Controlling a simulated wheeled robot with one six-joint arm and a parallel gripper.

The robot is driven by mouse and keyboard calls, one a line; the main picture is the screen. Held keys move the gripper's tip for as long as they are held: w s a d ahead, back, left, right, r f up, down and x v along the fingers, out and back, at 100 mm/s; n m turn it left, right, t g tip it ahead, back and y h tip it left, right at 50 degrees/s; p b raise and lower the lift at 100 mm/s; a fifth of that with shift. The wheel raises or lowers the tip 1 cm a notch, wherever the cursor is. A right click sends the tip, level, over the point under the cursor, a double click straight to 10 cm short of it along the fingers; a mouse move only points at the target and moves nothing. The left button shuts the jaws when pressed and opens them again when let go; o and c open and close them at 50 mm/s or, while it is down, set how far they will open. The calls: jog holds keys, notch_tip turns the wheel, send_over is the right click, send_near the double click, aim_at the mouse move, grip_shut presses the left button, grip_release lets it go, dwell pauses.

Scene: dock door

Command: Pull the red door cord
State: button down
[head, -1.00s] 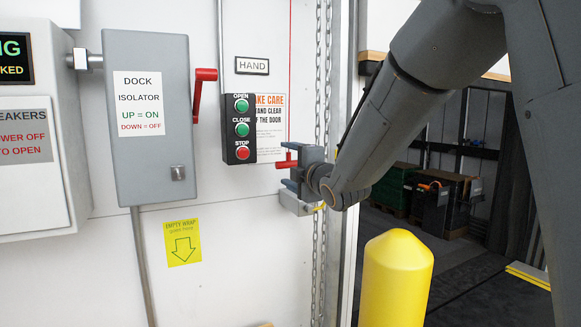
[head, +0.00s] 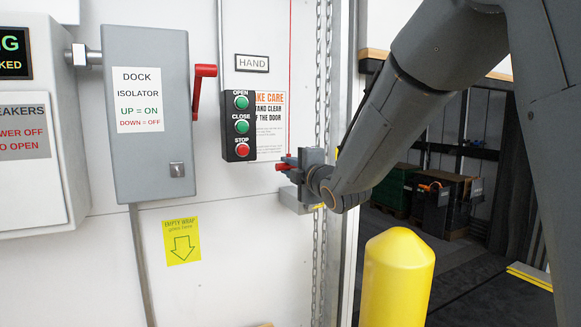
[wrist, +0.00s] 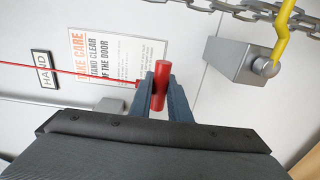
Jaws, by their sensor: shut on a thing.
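The red door cord (head: 290,80) hangs down the white wall beside the push-button box and ends in a red handle (head: 280,167). My gripper (head: 288,166) is shut on this handle, with one end of the handle sticking out to the left. In the wrist view, the red handle (wrist: 160,86) is between the two finger tips of my gripper (wrist: 161,92). The cord (wrist: 70,76) runs straight from the handle to the left edge there. The fingers hide part of the handle.
The button box (head: 239,126) and a warning sign (head: 270,140) are just left of my gripper. A chain (head: 319,255) hangs close behind it. A grey block (wrist: 240,58) with a yellow lever is near. A yellow bollard (head: 397,275) stands below the arm.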

jog(key=shift+f+b, duration=0.95)
jog(key=shift+f, duration=0.35)
jog(key=c, duration=2.1)
grip_release()
jog(key=shift+f, duration=0.1)
jog(key=o, duration=1.7)
jog(key=shift+o, duration=0.2)
jog(key=shift+s, duration=0.1)
jog(key=v, duration=0.9)
jog(key=shift+s+d, duration=0.2)
jog(key=shift+s, duration=0.15)
